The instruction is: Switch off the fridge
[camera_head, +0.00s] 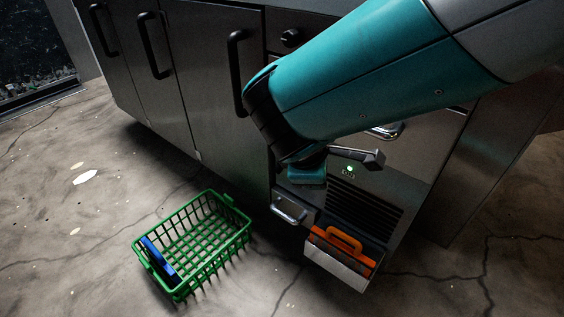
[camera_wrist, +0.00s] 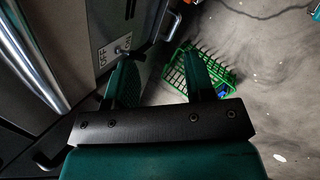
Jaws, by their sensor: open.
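In the wrist view a small toggle switch (camera_wrist: 121,51) stands on a pale plate marked OFF and ON, on the front of the metal unit. I cannot tell which way its lever points. My gripper (camera_wrist: 160,60) is open and empty, its two teal fingers apart. The left finger is close to the switch in the picture and overlaps the plate's lower edge; contact cannot be told. In the head view the fridge front (camera_head: 405,165) has a lit green lamp (camera_head: 350,169) above a dark vent. My arm hides part of that front, and the switch is not visible there.
A green basket (camera_head: 243,232) with a blue item (camera_head: 158,257) stands on the floor at left. A holder with an orange-handled item (camera_head: 343,240) sticks out low on the unit. Dark door handles (camera_head: 237,70) project from the cabinets. The floor at left is mostly clear.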

